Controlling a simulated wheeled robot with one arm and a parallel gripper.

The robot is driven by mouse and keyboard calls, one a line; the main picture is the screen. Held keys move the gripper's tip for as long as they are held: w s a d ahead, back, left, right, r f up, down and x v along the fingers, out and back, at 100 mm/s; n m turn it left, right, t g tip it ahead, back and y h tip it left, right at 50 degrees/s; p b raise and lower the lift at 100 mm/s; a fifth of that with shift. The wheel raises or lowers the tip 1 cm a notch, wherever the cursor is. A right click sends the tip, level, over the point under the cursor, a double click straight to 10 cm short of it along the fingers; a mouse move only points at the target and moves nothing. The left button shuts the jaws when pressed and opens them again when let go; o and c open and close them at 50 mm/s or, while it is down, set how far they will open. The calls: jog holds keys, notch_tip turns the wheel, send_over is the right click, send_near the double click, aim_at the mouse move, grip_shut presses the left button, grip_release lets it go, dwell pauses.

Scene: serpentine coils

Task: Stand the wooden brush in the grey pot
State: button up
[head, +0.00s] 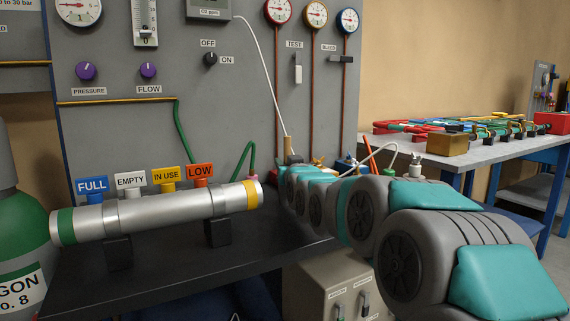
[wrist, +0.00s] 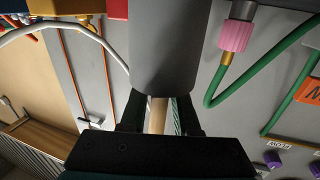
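In the wrist view a pale wooden rod, apparently the brush's handle (wrist: 157,114), lies between the two black fingers of my gripper (wrist: 163,112). It is close to the left finger, and a strip of background shows between it and the right finger, so the gripper looks open around it. A dark grey rounded body, apparently the grey pot (wrist: 170,45), fills the upper middle, beyond the fingers. It hides the rest of the brush; I cannot tell whether the brush is inside or behind it.
A silver cylinder (head: 155,211) with coloured tags lies on the dark bench (head: 175,262), left of my arm. A pink fitting (wrist: 236,35) with a green hose (wrist: 250,75) is close to the pot. A white hose (head: 263,75) hangs before the gauge panel (head: 225,120). The bench front is clear.

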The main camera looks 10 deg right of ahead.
jog(key=shift+o, duration=1.4)
jog(key=shift+r+p, duration=0.45)
jog(key=shift+p, duration=0.25)
jog(key=s, duration=0.4)
jog(key=s+b, duration=0.1)
jog(key=s, duration=0.3)
jog(key=s+b, duration=0.1)
jog(key=s, duration=0.3)
jog(key=shift+d+f, duration=0.4)
